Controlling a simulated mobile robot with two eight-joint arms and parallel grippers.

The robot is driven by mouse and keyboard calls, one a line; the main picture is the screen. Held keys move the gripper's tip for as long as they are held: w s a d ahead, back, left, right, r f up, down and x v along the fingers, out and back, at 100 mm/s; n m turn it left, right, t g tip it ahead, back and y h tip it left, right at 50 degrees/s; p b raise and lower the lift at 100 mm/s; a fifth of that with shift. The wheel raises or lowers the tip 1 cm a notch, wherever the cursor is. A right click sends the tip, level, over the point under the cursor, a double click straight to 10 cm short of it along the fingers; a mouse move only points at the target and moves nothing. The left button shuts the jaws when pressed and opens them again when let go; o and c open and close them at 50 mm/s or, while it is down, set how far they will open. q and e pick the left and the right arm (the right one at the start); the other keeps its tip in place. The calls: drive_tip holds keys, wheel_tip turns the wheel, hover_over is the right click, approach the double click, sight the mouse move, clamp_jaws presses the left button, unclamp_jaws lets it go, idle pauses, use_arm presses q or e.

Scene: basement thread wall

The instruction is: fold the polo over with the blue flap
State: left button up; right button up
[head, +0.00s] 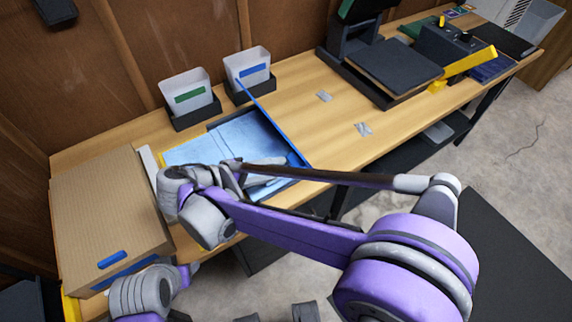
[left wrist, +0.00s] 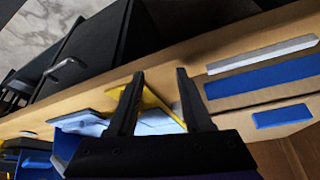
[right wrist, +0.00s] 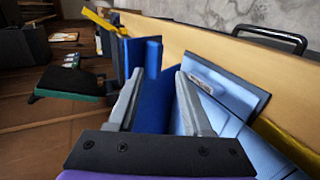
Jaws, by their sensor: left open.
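The light blue polo (head: 225,138) lies on the folding board on the bench, partly hidden by my right arm. The blue flap (head: 272,118) runs along the polo's right side and shows as a thin raised edge. In the right wrist view the blue flap (right wrist: 153,85) appears between my right gripper's (right wrist: 160,72) spread fingers; contact cannot be told. The polo (right wrist: 232,110) lies to the right there. My left gripper (left wrist: 156,72) is open and empty, with the polo (left wrist: 145,124) and a yellow flap (left wrist: 152,100) beyond it.
A cardboard box (head: 105,205) stands left of the board. Two white bins with green (head: 186,92) and blue (head: 248,70) labels stand behind it. A black press-like machine (head: 390,72) is farther right. The bench between board and machine is mostly clear, with two small grey pieces.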

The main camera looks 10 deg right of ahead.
use_arm(q)
drive_tip(key=shift+r, duration=0.1)
use_arm(e)
drive_tip(key=shift+v, duration=2.35)
use_arm(q)
drive_tip(key=shift+a, duration=0.1)
